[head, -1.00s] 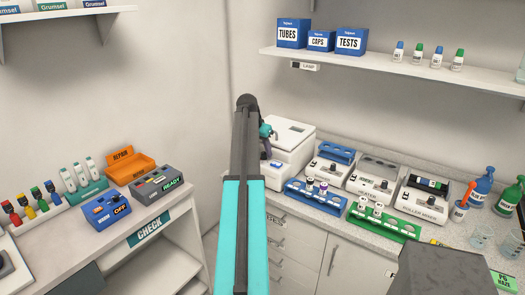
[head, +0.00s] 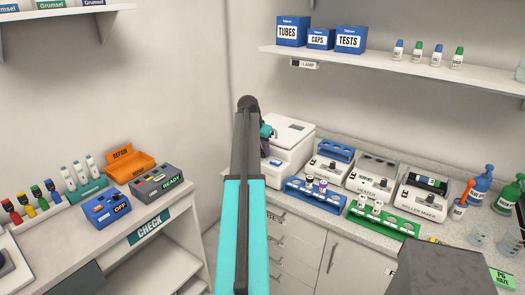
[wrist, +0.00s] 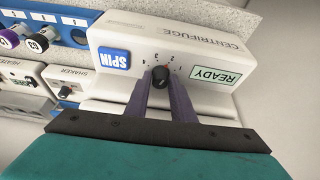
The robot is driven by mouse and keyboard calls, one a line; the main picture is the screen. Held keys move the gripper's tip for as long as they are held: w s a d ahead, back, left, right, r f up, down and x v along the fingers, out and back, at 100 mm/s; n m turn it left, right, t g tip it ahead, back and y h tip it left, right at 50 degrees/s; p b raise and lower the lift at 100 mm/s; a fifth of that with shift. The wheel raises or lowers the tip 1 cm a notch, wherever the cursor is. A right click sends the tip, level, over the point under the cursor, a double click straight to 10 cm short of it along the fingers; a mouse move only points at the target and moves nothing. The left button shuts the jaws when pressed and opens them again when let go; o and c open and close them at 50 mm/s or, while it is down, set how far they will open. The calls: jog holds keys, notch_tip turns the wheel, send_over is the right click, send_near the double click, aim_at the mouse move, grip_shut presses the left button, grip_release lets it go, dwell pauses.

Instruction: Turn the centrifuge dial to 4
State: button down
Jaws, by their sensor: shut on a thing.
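The centrifuge (head: 292,134) is a white box at the back corner of the right counter, partly behind my arm. In the wrist view it appears upside down (wrist: 195,40), with a blue SPIN button (wrist: 114,61) and a green READY display (wrist: 215,76). Its black dial (wrist: 159,77) sits between them, with the numbers 1 to 4 around it. My gripper (wrist: 161,82) is shut on the dial, one finger on each side. I cannot clearly tell which number the dial points at. In the head view my arm hides most of the gripper and the dial.
A blue rack (head: 316,198) with capped tubes stands in front of the centrifuge. A shaker (head: 331,168), a heater (head: 373,184) and a roller mixer (head: 422,205) stand to its right. A green rack (head: 383,218) lies nearer the counter edge.

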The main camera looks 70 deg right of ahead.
jog(key=shift+n+t, duration=0.3)
jog(key=shift+n, duration=0.4)
jog(key=shift+s, duration=0.1)
jog(key=c, duration=1.5)
grip_release()
jog(key=shift+c, duration=0.2)
jog(key=shift+r, duration=0.15)
jog(key=b+v, duration=0.3)
jog(key=v, duration=1)
jog(key=shift+a+r+b, duration=0.15)
jog(key=shift+r+b, duration=0.05)
jog(key=shift+b, duration=0.15)
